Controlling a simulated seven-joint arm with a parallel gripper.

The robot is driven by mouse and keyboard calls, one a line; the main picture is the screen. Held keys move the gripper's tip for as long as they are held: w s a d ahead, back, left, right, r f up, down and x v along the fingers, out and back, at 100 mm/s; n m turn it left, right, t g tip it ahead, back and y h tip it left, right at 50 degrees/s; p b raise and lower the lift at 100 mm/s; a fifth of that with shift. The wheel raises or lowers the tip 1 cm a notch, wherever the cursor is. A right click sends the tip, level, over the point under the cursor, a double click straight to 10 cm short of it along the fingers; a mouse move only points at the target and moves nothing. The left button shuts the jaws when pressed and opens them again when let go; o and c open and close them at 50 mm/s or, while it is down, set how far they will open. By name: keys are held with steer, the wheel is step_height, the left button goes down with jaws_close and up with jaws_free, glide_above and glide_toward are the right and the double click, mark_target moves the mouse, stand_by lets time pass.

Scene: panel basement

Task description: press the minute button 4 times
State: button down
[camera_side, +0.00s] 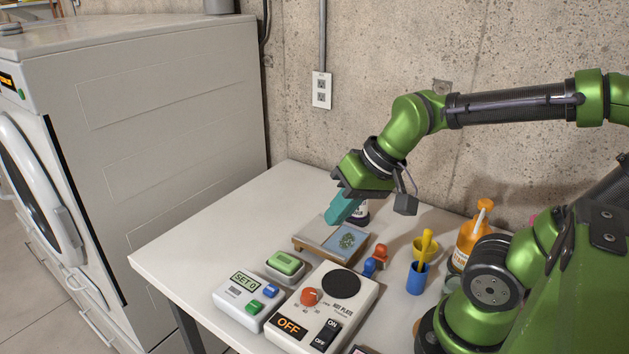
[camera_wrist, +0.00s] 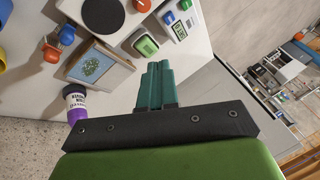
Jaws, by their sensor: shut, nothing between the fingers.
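The white timer (camera_side: 247,301) sits near the table's front edge and its display reads "SET 0". It carries a green button (camera_side: 254,307) and a blue button (camera_side: 271,291); I cannot read which one is marked minute. In the wrist view the timer (camera_wrist: 178,24) is at the top, beyond my fingertips. My gripper (camera_side: 336,217) has teal fingers, shut and empty. It hovers above the table by the picture plate, behind the timer and apart from it. The fingers also show in the wrist view (camera_wrist: 158,68).
A separate large green button (camera_side: 285,263) sits beside the timer. The hot plate (camera_side: 345,304) is to the right, showing "OFF". A wooden picture plate (camera_side: 317,236), blue cup (camera_side: 416,278), small red and blue pieces (camera_side: 375,262) and an orange bottle (camera_side: 472,240) stand behind. The left table area is clear.

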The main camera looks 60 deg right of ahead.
steer(key=w+a+f+m+g+y, duration=0.3)
steer(key=w+a+f+m+y, duration=0.1)
steer(key=w+f+m, duration=0.15)
steer(key=m+y, duration=0.2)
glide_above(276, 287)
steer(key=shift+w+f, duration=0.1)
steer(key=shift+f, duration=0.1)
steer(key=shift+f, duration=4.45)
steer(key=shift+f, duration=0.15)
steer(key=shift+f, duration=0.25)
